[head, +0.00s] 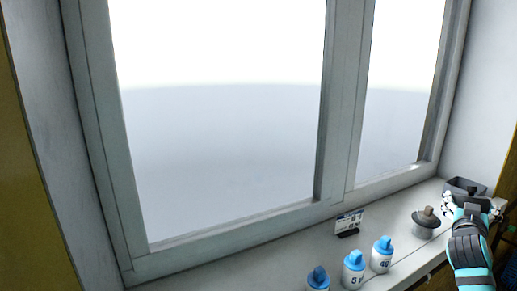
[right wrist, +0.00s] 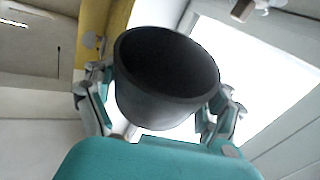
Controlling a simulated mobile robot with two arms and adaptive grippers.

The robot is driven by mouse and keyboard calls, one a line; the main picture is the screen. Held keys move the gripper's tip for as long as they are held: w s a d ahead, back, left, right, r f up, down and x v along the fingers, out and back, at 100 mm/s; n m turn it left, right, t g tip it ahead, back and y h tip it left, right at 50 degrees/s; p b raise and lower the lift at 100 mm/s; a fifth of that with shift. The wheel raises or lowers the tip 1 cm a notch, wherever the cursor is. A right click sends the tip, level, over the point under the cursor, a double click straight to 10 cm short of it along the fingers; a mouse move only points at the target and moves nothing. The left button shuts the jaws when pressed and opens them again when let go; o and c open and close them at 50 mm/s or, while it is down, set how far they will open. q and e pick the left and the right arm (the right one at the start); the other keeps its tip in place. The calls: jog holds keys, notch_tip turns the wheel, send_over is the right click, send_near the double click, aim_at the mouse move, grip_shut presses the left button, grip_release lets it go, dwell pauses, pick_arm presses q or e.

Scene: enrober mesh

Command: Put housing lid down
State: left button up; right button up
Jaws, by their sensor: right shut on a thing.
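My right gripper (head: 472,205) is at the far right of the head view, over the right end of the windowsill. In the right wrist view its two fingers (right wrist: 165,112) are shut on the sides of a dark grey, hollow, cup-like piece (right wrist: 160,110), which I take for the housing lid. Its round open rim faces up in that picture. My left gripper is not in view.
A dark round pot-like thing with a knob (head: 426,222) stands on the windowsill (head: 392,213), just left of my right gripper. Blue-capped white bottles (head: 382,257) and a small label card (head: 348,223) stand further left.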

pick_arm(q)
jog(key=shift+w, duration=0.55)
pick_arm(e)
jog(key=s+a+f+n+t+y, duration=0.1)
jog(key=s+a+f+y, duration=0.3)
jog(key=a, duration=0.7)
jog(key=s+a+f+n+t+y, duration=0.1)
jog(key=s+a+f+n+y, duration=0.2)
jog(key=s+a, duration=0.5)
jog(key=s+a+f+n+t+y, duration=0.2)
jog(key=s+a+f+n+y, duration=0.2)
jog(key=a, duration=1.2)
notch_tip(320, 180, down, 2)
jog(key=shift+s+a+y, duration=0.2)
jog(key=shift+s+y, duration=0.1)
jog(key=shift+s, duration=0.8)
jog(key=shift+d, duration=0.1)
pick_arm(q)
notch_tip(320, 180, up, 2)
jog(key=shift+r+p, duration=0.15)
jog(key=shift+p, duration=1)
pick_arm(e)
jog(key=s, duration=0.8)
jog(key=shift+f, duration=0.35)
jog(key=shift+f, duration=0.1)
